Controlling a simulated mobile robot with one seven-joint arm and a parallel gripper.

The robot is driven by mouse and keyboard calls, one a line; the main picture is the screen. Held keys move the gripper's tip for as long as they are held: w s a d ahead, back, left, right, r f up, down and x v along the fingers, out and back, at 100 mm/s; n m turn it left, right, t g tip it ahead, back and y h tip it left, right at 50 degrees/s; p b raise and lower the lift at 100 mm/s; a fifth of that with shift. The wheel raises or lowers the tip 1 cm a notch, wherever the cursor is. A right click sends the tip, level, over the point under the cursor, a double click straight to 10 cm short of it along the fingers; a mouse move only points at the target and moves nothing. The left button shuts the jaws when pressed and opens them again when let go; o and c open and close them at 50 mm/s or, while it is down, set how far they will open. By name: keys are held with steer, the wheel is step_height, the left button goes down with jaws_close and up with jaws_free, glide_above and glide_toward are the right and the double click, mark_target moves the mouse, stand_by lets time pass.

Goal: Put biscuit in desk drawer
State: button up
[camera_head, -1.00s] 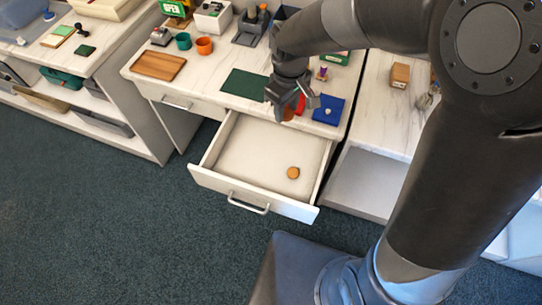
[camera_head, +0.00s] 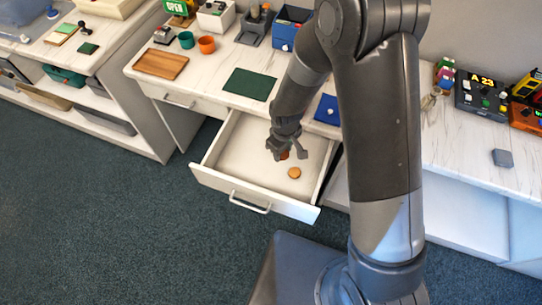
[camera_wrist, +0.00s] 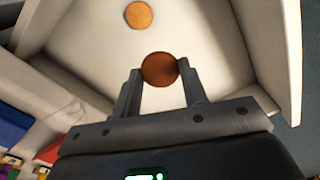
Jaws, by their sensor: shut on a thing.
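The desk drawer (camera_head: 235,157) is pulled open below the desk top. One round tan biscuit (camera_head: 294,173) lies on the drawer floor; it also shows in the wrist view (camera_wrist: 139,15). My gripper (camera_head: 283,155) is over the open drawer. In the wrist view my gripper (camera_wrist: 162,85) is shut on a darker, round brown biscuit (camera_wrist: 159,69) held between its fingertips. In the head view only a small part of this held biscuit shows beside the fingers. How far it is above the drawer floor is hard to tell.
The drawer's front wall with its handle (camera_head: 250,203) faces the open carpet. On the desk top are a green mat (camera_head: 250,84), a wooden board (camera_head: 160,65), two cups and a blue item (camera_head: 327,110). My arm hides part of the desk's right side.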

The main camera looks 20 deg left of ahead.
glide_above(250, 169)
step_height(250, 169, down, 7)
steer(key=shift+a+f, duration=0.1)
steer(key=shift+f, duration=2.1)
steer(key=shift+f, duration=0.15)
steer(key=o, duration=0.9)
steer(key=shift+o, duration=0.2)
step_height(250, 169, up, 12)
steer(key=shift+r, duration=0.2)
